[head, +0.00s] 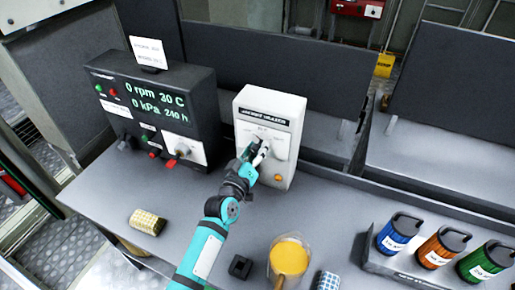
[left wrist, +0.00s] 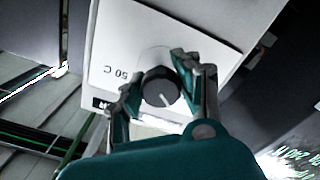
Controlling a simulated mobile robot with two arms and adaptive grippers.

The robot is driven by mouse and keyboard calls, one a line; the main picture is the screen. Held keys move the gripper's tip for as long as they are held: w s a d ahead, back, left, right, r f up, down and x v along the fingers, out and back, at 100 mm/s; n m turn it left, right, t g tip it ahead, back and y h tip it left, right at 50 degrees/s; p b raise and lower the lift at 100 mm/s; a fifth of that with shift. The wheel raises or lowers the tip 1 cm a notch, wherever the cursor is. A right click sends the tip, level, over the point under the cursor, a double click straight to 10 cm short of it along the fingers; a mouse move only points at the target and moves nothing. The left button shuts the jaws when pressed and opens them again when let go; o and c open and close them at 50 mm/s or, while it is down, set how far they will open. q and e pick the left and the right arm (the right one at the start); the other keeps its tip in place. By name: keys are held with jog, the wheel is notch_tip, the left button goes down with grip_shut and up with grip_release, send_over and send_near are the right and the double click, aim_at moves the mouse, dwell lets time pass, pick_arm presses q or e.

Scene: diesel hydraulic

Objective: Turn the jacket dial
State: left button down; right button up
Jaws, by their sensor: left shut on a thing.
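The jacket heater box (head: 285,108) is a white unit standing on the grey bench. Its dark round dial (left wrist: 161,88) with a pale pointer line shows in the left wrist view, beside a "50 C" mark. In the head view my gripper hides most of the dial. My left gripper (head: 257,152) reaches the front of the box. Its two fingers (left wrist: 162,94) stand on either side of the dial and are shut on it. My right gripper is in neither view.
A dark control panel (head: 160,100) with green readouts and a red lever stands left of the box. A yellow-topped cup (head: 289,257), a small black block (head: 240,267) and a checked roll (head: 147,222) are on the bench. Blue, orange and green canisters (head: 438,247) stand at right.

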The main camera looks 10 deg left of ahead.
pick_arm(q)
jog(key=shift+n, duration=0.9)
jog(key=c, duration=0.9)
grip_release()
jog(key=shift+o, duration=0.2)
jog(key=shift+s, duration=0.1)
jog(key=s+a, duration=0.2)
jog(key=s, duration=0.9)
jog(key=shift+s+a, duration=0.2)
jog(key=shift+s, duration=0.1)
